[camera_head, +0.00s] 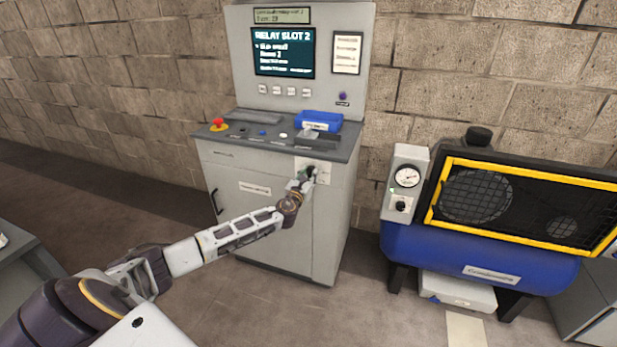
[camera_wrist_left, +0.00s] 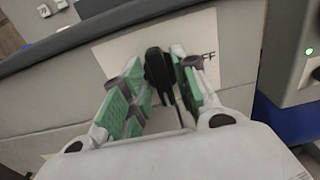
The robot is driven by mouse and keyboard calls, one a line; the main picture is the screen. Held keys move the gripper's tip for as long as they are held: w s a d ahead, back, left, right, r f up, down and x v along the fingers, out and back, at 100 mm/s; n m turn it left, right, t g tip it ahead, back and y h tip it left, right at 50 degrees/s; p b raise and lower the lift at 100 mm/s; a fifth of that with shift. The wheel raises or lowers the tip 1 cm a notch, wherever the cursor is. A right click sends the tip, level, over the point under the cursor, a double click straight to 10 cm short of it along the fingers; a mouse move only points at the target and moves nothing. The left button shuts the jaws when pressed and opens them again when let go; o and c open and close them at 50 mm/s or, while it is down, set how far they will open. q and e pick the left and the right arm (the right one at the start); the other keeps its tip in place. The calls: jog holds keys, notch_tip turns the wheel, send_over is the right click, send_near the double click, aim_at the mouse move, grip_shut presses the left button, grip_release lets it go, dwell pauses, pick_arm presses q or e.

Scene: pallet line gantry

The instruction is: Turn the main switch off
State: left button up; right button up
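The main switch shows in the left wrist view as a black handle (camera_wrist_left: 158,72) on a white label plate (camera_wrist_left: 118,52) on the cabinet front. The letters "FF" show on the plate to the right of the handle; the rest of that word is hidden. My left gripper (camera_wrist_left: 162,82) is open, with its green-padded fingers on either side of the handle. I cannot tell whether either finger touches it. In the head view my left gripper (camera_head: 308,173) is at the plate (camera_head: 325,168), below the console top, and covers most of the switch. My right gripper is not in view.
The grey console cabinet (camera_head: 250,210) carries a red emergency button (camera_head: 218,124), a blue bin (camera_head: 320,119) and a screen (camera_head: 284,52). A blue compressor (camera_head: 440,257) with a yellow-framed guard stands to the right. The floor in front is clear.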

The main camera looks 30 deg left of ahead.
pick_arm(q)
grip_shut()
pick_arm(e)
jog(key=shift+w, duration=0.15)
